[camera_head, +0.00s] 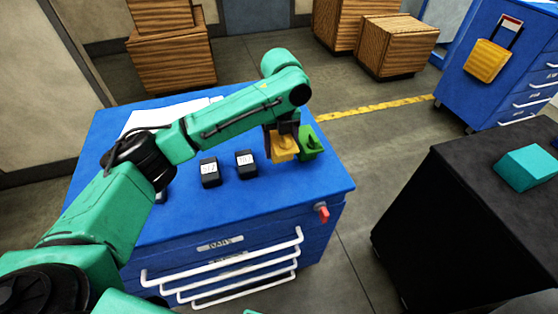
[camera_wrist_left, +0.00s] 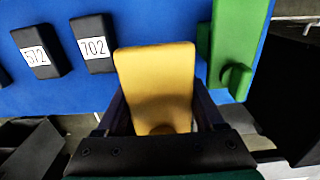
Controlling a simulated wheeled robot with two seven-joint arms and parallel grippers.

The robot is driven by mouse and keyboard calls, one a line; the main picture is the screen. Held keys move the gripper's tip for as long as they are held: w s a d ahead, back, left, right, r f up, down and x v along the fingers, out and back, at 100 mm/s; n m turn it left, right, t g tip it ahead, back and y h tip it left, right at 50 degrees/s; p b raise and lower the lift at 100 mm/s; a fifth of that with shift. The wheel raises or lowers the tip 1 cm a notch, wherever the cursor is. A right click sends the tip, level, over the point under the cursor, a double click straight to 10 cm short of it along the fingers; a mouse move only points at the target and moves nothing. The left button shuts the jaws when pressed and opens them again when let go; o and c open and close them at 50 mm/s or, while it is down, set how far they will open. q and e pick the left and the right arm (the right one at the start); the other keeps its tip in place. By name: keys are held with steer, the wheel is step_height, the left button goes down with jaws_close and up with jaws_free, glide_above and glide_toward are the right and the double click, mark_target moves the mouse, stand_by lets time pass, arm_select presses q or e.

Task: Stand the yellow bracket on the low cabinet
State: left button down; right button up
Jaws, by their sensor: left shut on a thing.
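The yellow bracket (camera_head: 284,150) is between the fingers of my left gripper (camera_head: 282,132), over the right part of the blue low cabinet's top (camera_head: 250,206). In the left wrist view the yellow bracket (camera_wrist_left: 157,85) fills the space between the dark fingers (camera_wrist_left: 160,122), and they are shut on it. Whether its underside touches the cabinet top cannot be told. A green bracket (camera_head: 309,146) stands on the cabinet just to the right of the yellow one; it also shows in the left wrist view (camera_wrist_left: 235,45). My right gripper is not in view.
Two black blocks labelled 572 (camera_head: 209,172) and 702 (camera_head: 246,164) stand left of the yellow bracket. A white sheet (camera_head: 160,116) lies at the back left. A red piece (camera_head: 322,214) is at the cabinet's front corner. A dark table (camera_head: 450,200) stands right, across a floor gap.

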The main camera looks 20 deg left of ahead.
mark_target(280, 170)
arm_select(q)
steer(key=f, duration=0.5)
steer(key=shift+s+f, duration=0.2)
steer(key=shift+s, duration=0.1)
steer(key=shift+w+f, duration=0.15)
steer(key=shift+f, duration=0.1)
jaws_free()
steer(key=shift+r, duration=0.1)
step_height(280, 170, up, 12)
steer(key=shift+b, duration=0.6)
